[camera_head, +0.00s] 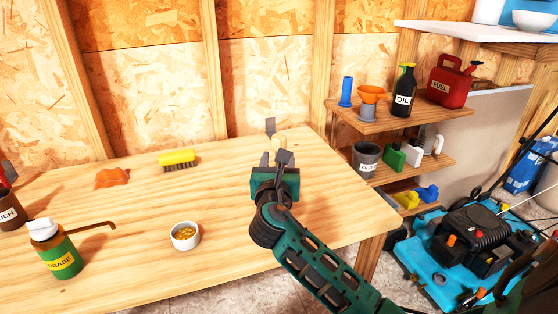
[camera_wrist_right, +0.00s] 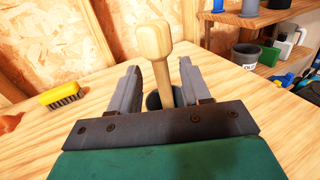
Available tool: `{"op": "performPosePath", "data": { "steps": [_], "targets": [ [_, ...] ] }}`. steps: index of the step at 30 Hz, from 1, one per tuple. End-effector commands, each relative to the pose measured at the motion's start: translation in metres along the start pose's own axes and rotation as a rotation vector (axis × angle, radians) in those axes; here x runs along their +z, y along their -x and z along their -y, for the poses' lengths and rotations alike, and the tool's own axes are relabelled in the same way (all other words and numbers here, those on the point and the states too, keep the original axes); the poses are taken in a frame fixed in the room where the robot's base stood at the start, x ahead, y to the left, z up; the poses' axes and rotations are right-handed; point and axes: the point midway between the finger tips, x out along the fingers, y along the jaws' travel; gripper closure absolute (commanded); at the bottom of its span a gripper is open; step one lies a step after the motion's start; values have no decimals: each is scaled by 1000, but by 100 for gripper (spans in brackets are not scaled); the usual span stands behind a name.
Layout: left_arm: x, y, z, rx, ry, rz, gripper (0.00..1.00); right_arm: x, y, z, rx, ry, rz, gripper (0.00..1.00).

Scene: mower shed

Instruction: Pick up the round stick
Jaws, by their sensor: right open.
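The round stick (camera_wrist_right: 155,50) is pale wood with a thicker, blocky head. In the right wrist view it stands nearly upright between the spread fingers of my right gripper (camera_wrist_right: 158,88). Its lower end meets a dark round thing (camera_wrist_right: 153,101), mostly hidden by the gripper body. In the head view the stick's pale head (camera_head: 279,142) shows just beyond my right gripper (camera_head: 275,157), above the right part of the workbench (camera_head: 225,195). The right gripper is open; I see a gap between stick and fingers. My left gripper is not in view.
Shelves (camera_head: 400,115) with bottles and a red fuel can (camera_head: 449,82) stand right, above a blue mower (camera_head: 440,275).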

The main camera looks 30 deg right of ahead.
Motion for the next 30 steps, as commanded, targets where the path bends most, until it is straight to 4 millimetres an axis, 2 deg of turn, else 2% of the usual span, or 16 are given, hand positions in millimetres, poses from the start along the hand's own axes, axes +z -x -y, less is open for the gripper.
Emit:
{"op": "performPosePath", "data": {
  "steps": [6, 9, 18, 30],
  "targets": [
    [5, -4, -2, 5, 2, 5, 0, 3, -33, 1, -2, -1, 1, 53],
    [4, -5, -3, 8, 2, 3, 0, 3, -43, 1, -2, 0, 1, 53],
    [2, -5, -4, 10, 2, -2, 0, 3, -47, 1, 0, -1, 0, 54],
    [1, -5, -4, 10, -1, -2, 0, 3, -47, 1, 0, -1, 0, 92]
  ]
}}
